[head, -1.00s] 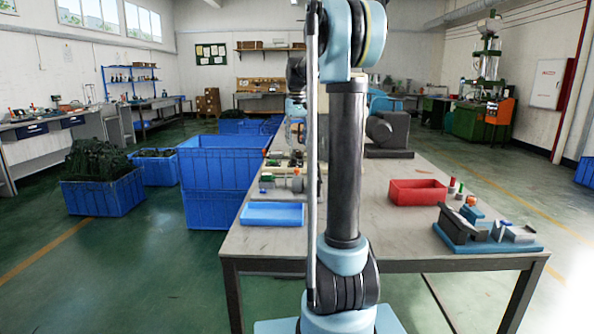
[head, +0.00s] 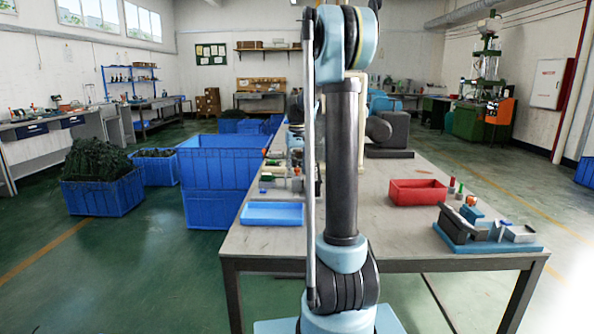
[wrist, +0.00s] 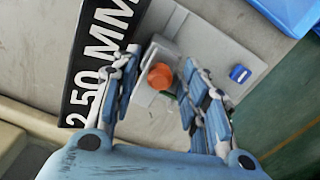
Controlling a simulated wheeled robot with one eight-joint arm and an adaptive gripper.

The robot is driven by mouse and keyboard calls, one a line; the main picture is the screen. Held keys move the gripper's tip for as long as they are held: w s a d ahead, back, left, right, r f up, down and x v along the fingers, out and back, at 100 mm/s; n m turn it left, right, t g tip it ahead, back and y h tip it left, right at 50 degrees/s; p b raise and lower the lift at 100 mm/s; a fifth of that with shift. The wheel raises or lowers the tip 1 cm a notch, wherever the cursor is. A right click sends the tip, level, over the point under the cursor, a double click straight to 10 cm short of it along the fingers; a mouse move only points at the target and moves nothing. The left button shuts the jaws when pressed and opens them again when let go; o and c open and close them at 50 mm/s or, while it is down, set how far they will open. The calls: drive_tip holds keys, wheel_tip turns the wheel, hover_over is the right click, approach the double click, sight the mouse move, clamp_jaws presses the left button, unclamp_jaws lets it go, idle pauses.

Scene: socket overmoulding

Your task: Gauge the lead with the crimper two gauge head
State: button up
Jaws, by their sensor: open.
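In the wrist view my gripper (wrist: 160,95) is open, its two blue linked fingers spread apart. An orange round knob or cap (wrist: 160,76) shows between the fingers. I cannot tell whether it is touched. It appears to be on a grey block on a light grey plate (wrist: 222,50). A black label reading "2.50 MM" (wrist: 95,60) lies beside the left finger. A small blue piece (wrist: 240,74) sits on the plate to the right. I cannot make out a lead. In the head view my arm hides most of the gripper at the table's left side.
On the table (head: 380,225), a blue tray (head: 272,214) lies at the near left and a red bin (head: 417,192) at the right. A fixture on a blue base (head: 485,235) stands at the near right corner. Blue crates (head: 215,170) stand left of the table.

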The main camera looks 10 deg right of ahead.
clamp_jaws()
drive_tip(key=shift+s+a, duration=0.2)
drive_tip(key=shift+s, duration=0.95)
drive_tip(key=shift+s+a, duration=0.2)
drive_tip(key=shift+s, duration=0.95)
unclamp_jaws()
drive_tip(key=shift+r, duration=0.1)
wheel_tip(320, 180, up, 12)
